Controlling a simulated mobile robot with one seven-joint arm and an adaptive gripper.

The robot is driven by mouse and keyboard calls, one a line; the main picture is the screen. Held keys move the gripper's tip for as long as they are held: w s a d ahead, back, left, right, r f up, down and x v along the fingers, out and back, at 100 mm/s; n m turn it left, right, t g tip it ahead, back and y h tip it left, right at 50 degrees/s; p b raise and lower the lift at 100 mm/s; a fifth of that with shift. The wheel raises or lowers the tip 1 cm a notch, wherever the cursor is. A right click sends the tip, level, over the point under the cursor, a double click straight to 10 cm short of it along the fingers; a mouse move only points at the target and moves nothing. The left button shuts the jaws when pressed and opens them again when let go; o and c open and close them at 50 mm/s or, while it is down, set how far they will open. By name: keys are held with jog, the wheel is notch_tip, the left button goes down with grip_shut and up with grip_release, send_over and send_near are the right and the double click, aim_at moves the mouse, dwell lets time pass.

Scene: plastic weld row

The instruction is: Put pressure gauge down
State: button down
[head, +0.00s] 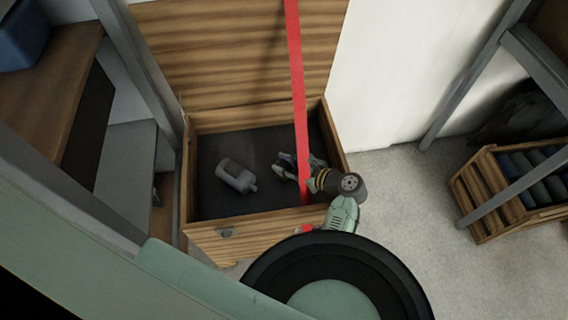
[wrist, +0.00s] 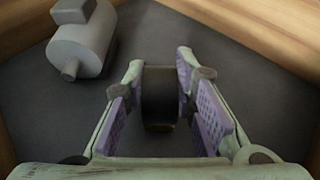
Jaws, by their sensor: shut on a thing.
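My gripper (wrist: 166,100) points down into an open wooden box (head: 262,220) with a dark floor. It is shut on a dark, round, short thing that I take for the pressure gauge (wrist: 158,92), with one purple-padded finger on each side. I cannot tell whether the gauge touches the floor. In the head view my gripper (head: 288,165) is inside the box's right half, and the gauge is hard to make out there. A grey bottle-shaped thing (head: 236,175) lies on the box floor to the left; it also shows in the wrist view (wrist: 82,45).
The box's wooden lid (head: 230,50) stands raised at the back. A red bar (head: 297,80) crosses the view from the lid to the front wall, by my arm. A slatted crate (head: 480,205) with dark rolls stands at right. Floor between is clear.

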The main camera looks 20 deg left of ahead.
jog(key=shift+f, duration=0.1)
jog(key=c, duration=1.3)
grip_release()
jog(key=v, duration=0.7)
jog(key=shift+s+d+r, duration=0.1)
jog(key=shift+d+r, duration=0.15)
